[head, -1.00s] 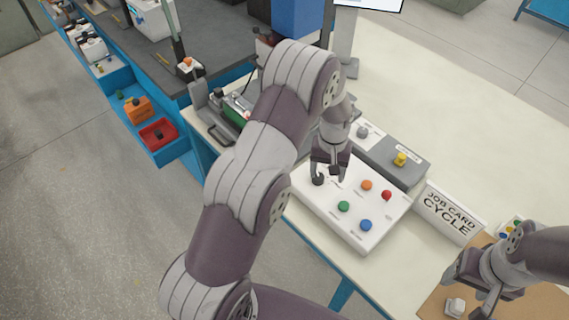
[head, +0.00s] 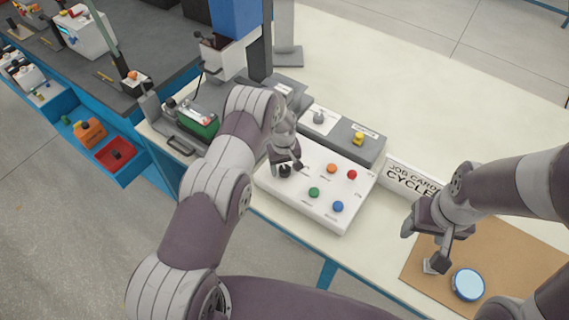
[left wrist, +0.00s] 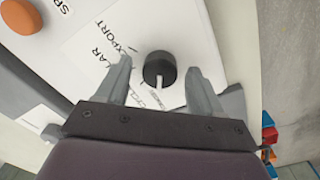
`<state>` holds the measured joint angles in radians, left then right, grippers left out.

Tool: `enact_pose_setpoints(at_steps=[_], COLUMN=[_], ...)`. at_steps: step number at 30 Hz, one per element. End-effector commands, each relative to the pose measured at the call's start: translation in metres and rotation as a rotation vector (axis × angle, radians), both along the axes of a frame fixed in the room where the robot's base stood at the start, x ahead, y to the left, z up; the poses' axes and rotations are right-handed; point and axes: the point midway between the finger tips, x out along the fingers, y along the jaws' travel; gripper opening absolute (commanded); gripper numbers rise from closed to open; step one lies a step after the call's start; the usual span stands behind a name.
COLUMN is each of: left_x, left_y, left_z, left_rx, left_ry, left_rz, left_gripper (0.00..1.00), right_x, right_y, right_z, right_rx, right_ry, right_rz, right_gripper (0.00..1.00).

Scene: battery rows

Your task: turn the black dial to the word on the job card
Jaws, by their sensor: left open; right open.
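The black dial (head: 285,172) is at the left end of the white panel (head: 333,214). In the left wrist view the dial (left wrist: 159,69) is a round black knob with a white mark pointing down, toward the gripper's palm. "EXPORT" and a word ending in "LAR" are printed left of it; lettering below is partly hidden and hard to read. My left gripper (head: 287,164) is open, its fingers (left wrist: 159,82) on either side of the dial with gaps showing. The job card (head: 412,178) reads "CYCLE". My right gripper (head: 428,246) is open above the brown mat.
The panel also carries orange (head: 332,168), red (head: 352,174), green (head: 314,192) and blue (head: 338,206) buttons. Behind it is a grey box with a yellow knob (head: 358,138). A brown mat (head: 520,254) with a round blue-rimmed item (head: 467,284) lies at right.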

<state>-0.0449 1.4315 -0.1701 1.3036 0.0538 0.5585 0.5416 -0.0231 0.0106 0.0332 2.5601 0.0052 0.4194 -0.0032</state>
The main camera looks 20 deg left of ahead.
Motion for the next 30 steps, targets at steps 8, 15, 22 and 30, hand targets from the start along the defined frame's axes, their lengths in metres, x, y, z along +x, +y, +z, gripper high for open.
enact_pose_setpoints(at_steps=[8, 15, 22, 30], left_x=[0.0, 0.0, 0.0, 0.0], left_y=[0.0, 0.0, 0.0, 0.0], left_z=[-0.002, -0.001, -0.003, -0.006], left_rx=[0.0, -0.001, 0.0, 0.001], left_ry=[0.0, 0.001, 0.001, 0.002], left_rz=[0.0, 0.0, -0.027, -0.178], left_gripper=[0.64, 0.11, 0.11, 0.11], right_x=[0.0, 0.0, 0.0, 0.0], right_y=[0.0, 0.0, 0.0, 0.0], right_z=[0.0, 0.0, -0.005, -0.028], right_rx=[0.0, 0.0, 0.0, 0.0], right_ry=[0.0, 0.0, 0.0, 0.0], right_rz=[0.0, 0.0, 0.0, 0.0], right_gripper=[0.61, 0.61, 0.61, 0.61])
